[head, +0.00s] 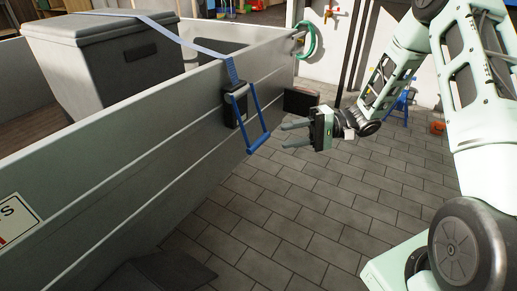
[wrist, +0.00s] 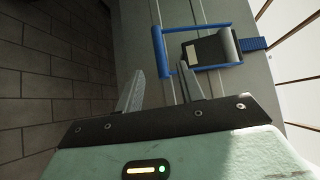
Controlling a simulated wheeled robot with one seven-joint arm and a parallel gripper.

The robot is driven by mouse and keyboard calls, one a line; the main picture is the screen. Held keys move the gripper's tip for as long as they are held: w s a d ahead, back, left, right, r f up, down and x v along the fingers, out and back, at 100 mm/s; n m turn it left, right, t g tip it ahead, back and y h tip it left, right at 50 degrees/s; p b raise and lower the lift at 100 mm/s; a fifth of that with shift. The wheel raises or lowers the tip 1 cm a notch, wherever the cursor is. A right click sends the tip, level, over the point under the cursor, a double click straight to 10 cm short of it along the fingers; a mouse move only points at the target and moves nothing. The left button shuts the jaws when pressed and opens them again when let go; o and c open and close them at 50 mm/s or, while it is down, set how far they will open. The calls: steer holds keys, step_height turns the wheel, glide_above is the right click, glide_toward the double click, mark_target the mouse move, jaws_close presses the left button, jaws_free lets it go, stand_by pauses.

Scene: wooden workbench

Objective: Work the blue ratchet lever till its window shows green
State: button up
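The blue ratchet lever (head: 258,144) is a U-shaped handle on the outside of the grey trailer wall, sticking out and down from its dark ratchet body (head: 232,110). In the wrist view the lever's crossbar (wrist: 159,52) lies just beyond my fingertips, and the ratchet body (wrist: 209,50) is behind it. A small pale patch (wrist: 191,55) shows on the body; I cannot tell whether it is the window, and I see no green. My gripper (head: 283,136) is open and empty, right of the lever and apart from it in the head view.
A blue strap (head: 190,40) runs from the ratchet over a grey lidded box (head: 105,60) in the trailer. The trailer wall (head: 130,135) is close left of my gripper. A green hose (head: 307,42) hangs behind.

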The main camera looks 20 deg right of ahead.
mark_target(264, 140)
steer(key=a+b, duration=0.1)
steer(key=a, duration=0.1)
steer(key=a+b, duration=0.1)
steer(key=a, duration=0.2)
steer(key=w+a+f+b, duration=0.1)
steer(key=a, duration=0.1)
steer(key=shift+a, duration=0.3)
steer(key=shift+w+a+r, duration=0.1)
steer(key=shift+w+a, duration=0.1)
steer(key=shift+a, duration=0.45)
jaws_close()
